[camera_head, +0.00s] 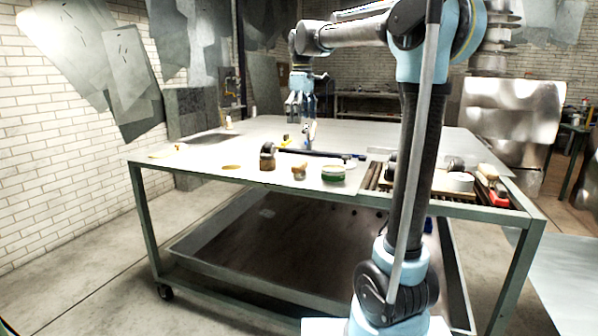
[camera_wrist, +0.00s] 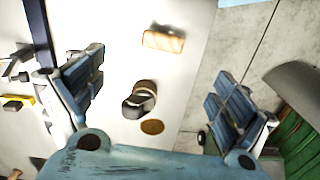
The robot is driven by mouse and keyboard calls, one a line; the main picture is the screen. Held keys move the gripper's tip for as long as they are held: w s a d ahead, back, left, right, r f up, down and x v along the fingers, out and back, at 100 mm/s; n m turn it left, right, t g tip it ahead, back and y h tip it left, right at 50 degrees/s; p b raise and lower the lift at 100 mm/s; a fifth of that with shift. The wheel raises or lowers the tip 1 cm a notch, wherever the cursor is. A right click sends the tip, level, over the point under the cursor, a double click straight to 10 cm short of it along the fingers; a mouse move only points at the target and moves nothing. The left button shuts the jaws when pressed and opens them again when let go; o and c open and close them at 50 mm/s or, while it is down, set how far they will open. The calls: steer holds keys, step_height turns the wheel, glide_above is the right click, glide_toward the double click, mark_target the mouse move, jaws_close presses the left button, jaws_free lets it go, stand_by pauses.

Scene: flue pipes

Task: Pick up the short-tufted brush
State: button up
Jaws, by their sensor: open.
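My gripper (camera_head: 301,112) is open and points down above the workbench, with nothing between its fingers; it also shows in the wrist view (camera_wrist: 163,95). A short, round brown piece with a dark end and a pale band (camera_wrist: 138,100) lies below and between the fingers, apart from them. A small wooden block with a pale, rough edge (camera_wrist: 163,41) lies above it in that view. I cannot tell for certain which of these two is the short-tufted brush. In the head view, a dark-topped brown piece (camera_head: 267,161) and a small pale-and-brown piece (camera_head: 299,170) stand near the bench's front edge.
A yellow item (camera_head: 285,140) lies behind the bar. Rollers and more items crowd the right side. The back left is mostly clear.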

glide_above(299, 163)
steer(key=f, duration=1.1)
steer(key=shift+w+d+f, duration=0.2)
steer(key=shift+w+d, duration=0.1)
steer(key=shift+w, duration=0.1)
steer(key=shift+s+a+f, duration=0.15)
steer(key=shift+f, duration=1.35)
steer(key=shift+s+a+f, duration=0.1)
steer(key=shift+f, duration=1.35)
steer(key=c, duration=1.2)
